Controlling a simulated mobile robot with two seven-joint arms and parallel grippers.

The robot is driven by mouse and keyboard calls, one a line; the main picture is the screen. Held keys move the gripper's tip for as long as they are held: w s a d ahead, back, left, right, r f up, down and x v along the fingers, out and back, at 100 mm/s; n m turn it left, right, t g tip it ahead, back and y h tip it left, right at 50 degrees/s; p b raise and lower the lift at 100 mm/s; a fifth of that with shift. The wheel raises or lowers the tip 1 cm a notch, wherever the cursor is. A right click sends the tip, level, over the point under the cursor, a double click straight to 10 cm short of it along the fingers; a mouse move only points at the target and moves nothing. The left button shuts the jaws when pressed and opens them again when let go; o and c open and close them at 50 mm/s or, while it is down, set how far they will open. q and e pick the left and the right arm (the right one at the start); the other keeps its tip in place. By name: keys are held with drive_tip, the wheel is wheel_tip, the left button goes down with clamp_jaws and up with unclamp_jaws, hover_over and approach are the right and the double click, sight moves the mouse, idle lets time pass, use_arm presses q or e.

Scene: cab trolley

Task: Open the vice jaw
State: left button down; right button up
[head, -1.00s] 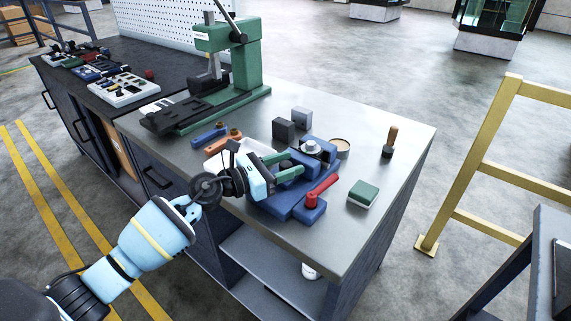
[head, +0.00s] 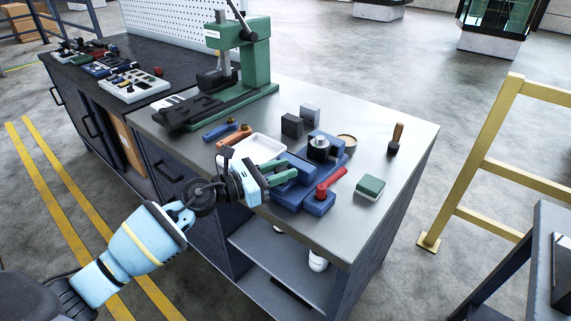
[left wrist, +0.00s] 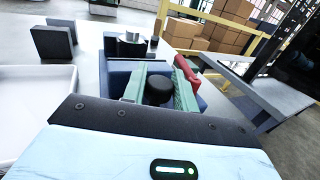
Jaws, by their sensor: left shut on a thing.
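The vice (head: 318,202) is a blue block with a red handle (head: 327,185), near the front edge of the workbench. It also shows ahead in the left wrist view (left wrist: 117,80). My left gripper (head: 288,169) reaches over it from the left. Its green fingers (left wrist: 158,92) lie either side of a round black knob (left wrist: 158,88) and are shut on it. The knob's lower part and its join to the vice are hidden. A dark cylinder with a silver top (head: 318,149) stands at the vice's far part. My right gripper is not in view.
A white tray (head: 259,136) lies close behind my gripper. Dark blocks (head: 291,126), a round tin (head: 347,141), a green-topped block (head: 370,187) and a wooden-handled tool (head: 396,138) surround the vice. A green press (head: 258,65) stands behind.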

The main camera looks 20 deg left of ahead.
use_arm(q)
drive_tip(key=shift+r, duration=0.1)
drive_tip(key=shift+w, duration=0.25)
drive_tip(key=c, duration=1.5)
unclamp_jaws()
drive_tip(key=shift+w+d, duration=0.1)
drive_tip(key=shift+w, duration=0.05)
drive_tip(key=o, duration=0.4)
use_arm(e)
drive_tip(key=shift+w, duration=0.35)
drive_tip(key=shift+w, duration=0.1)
use_arm(q)
drive_tip(key=v, duration=0.2)
drive_tip(key=b+v, duration=0.1)
drive_tip(key=v, duration=0.3)
drive_tip(key=shift+s+a+f, duration=0.2)
drive_tip(key=shift+s+f, duration=0.1)
drive_tip(key=shift+s, duration=0.05)
drive_tip(key=shift+s+a+r, duration=0.25)
drive_tip(key=shift+s+a, duration=0.15)
drive_tip(key=shift+s, duration=0.05)
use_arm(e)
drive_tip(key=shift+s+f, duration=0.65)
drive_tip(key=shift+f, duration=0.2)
